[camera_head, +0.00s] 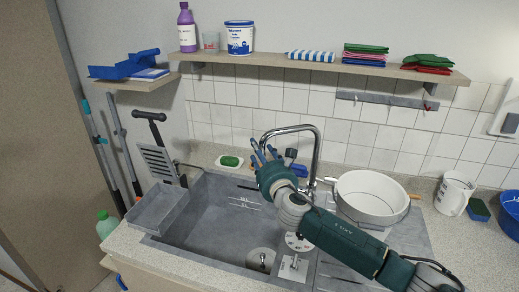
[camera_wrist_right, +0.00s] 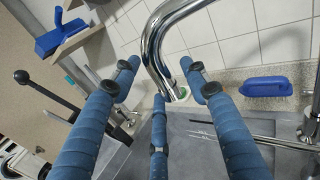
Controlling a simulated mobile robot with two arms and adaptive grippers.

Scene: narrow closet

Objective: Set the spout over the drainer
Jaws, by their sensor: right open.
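The chrome spout (camera_head: 318,140) arches up from the back of the sink, its free end toward the left over the basin (camera_head: 215,215). In the wrist view the spout (camera_wrist_right: 152,45) rises beyond my fingers. My right gripper (camera_head: 262,152) is open, its blue fingers spread beside the spout's hanging end. I cannot tell whether they touch it. The wrist view shows the open right gripper (camera_wrist_right: 160,82) too. A grey drainer surface (camera_head: 415,243) lies right of the basin, partly hidden by my arm and a white pot (camera_head: 371,200). My left gripper is out of view.
A grey tray (camera_head: 158,210) sits at the basin's left edge. A green soap (camera_head: 230,161) lies behind the basin. A blue brush (camera_wrist_right: 266,87) lies by the tiled wall. A white jug (camera_head: 455,194) stands at right. A shelf (camera_head: 330,67) runs above.

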